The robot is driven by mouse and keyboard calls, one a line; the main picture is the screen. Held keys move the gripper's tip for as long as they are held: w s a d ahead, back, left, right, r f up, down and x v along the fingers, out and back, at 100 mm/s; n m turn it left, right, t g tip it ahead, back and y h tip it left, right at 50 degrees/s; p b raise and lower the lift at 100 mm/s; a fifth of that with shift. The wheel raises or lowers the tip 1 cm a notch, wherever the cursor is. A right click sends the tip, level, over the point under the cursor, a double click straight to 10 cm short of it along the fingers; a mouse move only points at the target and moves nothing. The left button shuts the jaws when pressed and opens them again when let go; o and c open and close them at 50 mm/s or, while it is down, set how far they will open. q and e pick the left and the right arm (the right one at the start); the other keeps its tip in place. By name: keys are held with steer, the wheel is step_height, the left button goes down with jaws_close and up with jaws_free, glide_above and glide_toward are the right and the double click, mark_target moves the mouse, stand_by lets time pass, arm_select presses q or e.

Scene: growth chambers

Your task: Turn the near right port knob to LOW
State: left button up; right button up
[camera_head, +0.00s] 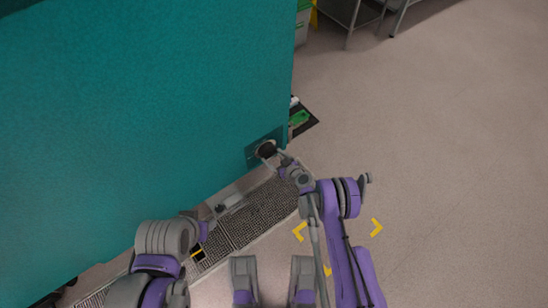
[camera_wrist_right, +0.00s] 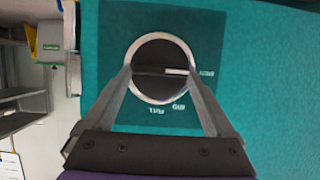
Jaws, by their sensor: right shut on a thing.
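The port knob (camera_wrist_right: 150,60) is a dark disc with a thin bar across it, inside a pale ring on a darker teal plate (camera_wrist_right: 205,30). A white pointer mark on it points right, towards the right-hand label (camera_wrist_right: 207,72). Two more labels sit below the ring; all the labels are too small and turned to read. In the head view the knob (camera_head: 266,149) is low on the teal wall. My right gripper (camera_head: 273,157) is at it, and in the right wrist view its fingers (camera_wrist_right: 162,72) are shut on the knob.
The teal chamber wall (camera_head: 140,100) fills the left. A dark mat with a green item (camera_head: 299,118) lies past its corner. A metal grating (camera_head: 240,222) runs along the wall foot. Yellow corner marks (camera_head: 376,227) are on the open floor at right. Metal shelving (camera_head: 355,12) stands at the back.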

steer(key=shift+w+d+f+m+g+y+b, duration=0.1)
steer(key=shift+d+m+g+y+b, duration=0.1)
steer(key=shift+m+y+b, duration=0.3)
steer(key=shift+w+d+f+m+g+y+b, duration=0.1)
steer(key=shift+m+g+y+b, duration=0.1)
steer(key=shift+m+b, duration=0.45)
steer(key=shift+m+y+b, duration=0.5)
steer(key=shift+m+b, duration=0.25)
steer(key=shift+b, duration=0.1)
steer(key=shift+r, duration=0.1)
steer(key=o, duration=1.1)
steer(key=shift+c, duration=0.2)
steer(key=shift+d, duration=0.15)
steer(key=p+v, duration=0.2)
steer(key=v, duration=0.8)
steer(key=shift+d+r, duration=0.2)
steer(key=shift+d, duration=0.05)
